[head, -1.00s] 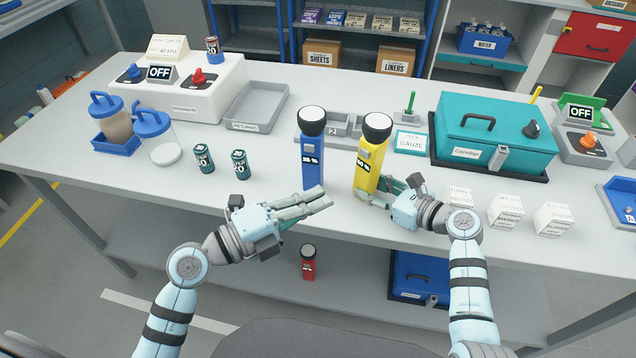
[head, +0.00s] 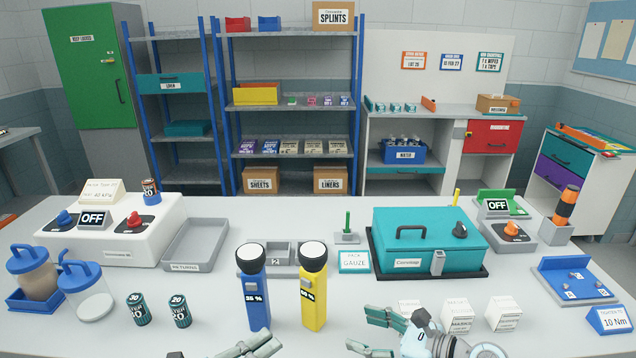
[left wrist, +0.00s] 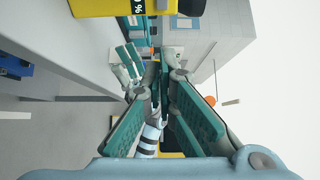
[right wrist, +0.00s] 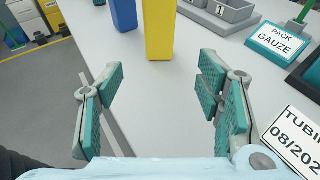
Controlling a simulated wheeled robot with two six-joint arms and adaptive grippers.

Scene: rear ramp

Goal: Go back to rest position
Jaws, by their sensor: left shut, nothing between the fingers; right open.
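My left gripper (head: 250,345) shows at the bottom edge of the head view, in front of the blue flashlight (head: 254,292); its fingers are shut and hold nothing. The left wrist view shows its fingers (left wrist: 155,115) and part of the yellow flashlight (left wrist: 110,6) at the top. My right gripper (head: 370,335) is at the bottom, right of the yellow flashlight (head: 314,290). In the right wrist view its fingers (right wrist: 160,100) are wide apart and empty, with the yellow flashlight (right wrist: 160,28) standing beyond them. Both flashlights stand upright on the table.
Several white boxes (head: 457,318) stand close to my right gripper. A teal case (head: 430,236) is behind them. Two dark cans (head: 138,310) stand left of the blue flashlight.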

